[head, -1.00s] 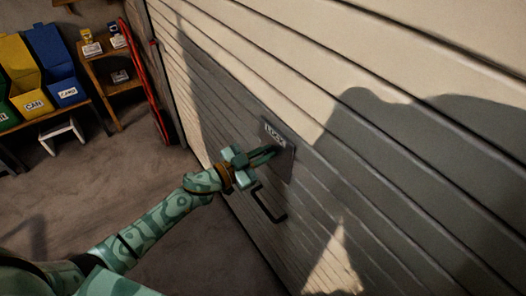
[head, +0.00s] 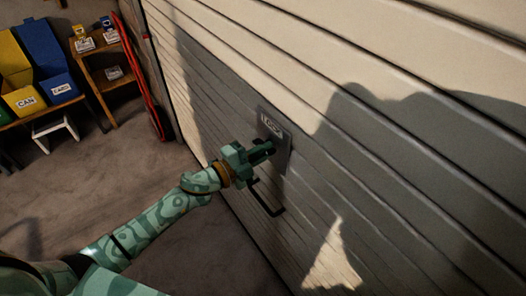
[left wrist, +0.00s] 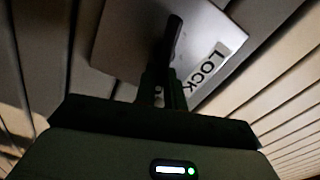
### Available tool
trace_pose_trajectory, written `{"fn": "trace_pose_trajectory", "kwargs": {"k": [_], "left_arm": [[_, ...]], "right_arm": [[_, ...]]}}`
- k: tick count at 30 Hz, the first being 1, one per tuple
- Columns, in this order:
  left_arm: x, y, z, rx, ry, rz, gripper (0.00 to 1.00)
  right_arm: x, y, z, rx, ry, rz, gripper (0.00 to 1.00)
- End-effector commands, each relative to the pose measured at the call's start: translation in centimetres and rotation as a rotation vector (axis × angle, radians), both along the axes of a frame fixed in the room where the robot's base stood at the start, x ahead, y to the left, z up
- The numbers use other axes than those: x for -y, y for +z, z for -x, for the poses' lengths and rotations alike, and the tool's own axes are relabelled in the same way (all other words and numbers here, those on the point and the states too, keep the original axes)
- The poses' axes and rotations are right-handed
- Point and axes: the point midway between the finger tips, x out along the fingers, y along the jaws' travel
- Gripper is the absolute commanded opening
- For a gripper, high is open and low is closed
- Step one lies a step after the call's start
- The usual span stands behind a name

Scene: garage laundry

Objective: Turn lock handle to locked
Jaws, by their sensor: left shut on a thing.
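A grey lock plate (head: 285,150) with a white label reading LOCK is mounted on the slatted garage door. It also shows in the left wrist view (left wrist: 122,45), tilted there, with the label (left wrist: 208,70) at its right. The dark lock handle (left wrist: 174,36) stands out from the plate in the wrist view. My left gripper (head: 264,153) is at the plate, its fingers shut on the handle. In the head view the fingers mostly hide the handle. My right gripper is not in view.
A black pull handle (head: 267,202) is on the door just below my left gripper. The garage door (head: 400,190) fills the right side. Recycling bins (head: 45,65), a small white stool (head: 55,130) and a wooden shelf (head: 100,75) stand at the back left. The floor between is clear.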

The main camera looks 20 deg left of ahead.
Motion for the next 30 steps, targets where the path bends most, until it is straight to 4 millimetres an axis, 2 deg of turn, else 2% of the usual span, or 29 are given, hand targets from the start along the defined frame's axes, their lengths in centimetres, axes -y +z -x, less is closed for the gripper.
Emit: {"fn": "trace_pose_trajectory", "kwargs": {"k": [1,13,30], "left_arm": [[0.0,-0.5,0.1,0.019,0.001,-0.032,0.0],[0.0,-0.8,0.1,0.155,0.0,-0.207,0.0],[0.0,-0.9,0.1,0.186,0.001,-0.248,0.0]], "right_arm": [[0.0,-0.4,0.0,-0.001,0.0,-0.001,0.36],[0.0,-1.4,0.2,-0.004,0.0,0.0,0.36],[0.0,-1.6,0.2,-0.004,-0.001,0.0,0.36]]}}
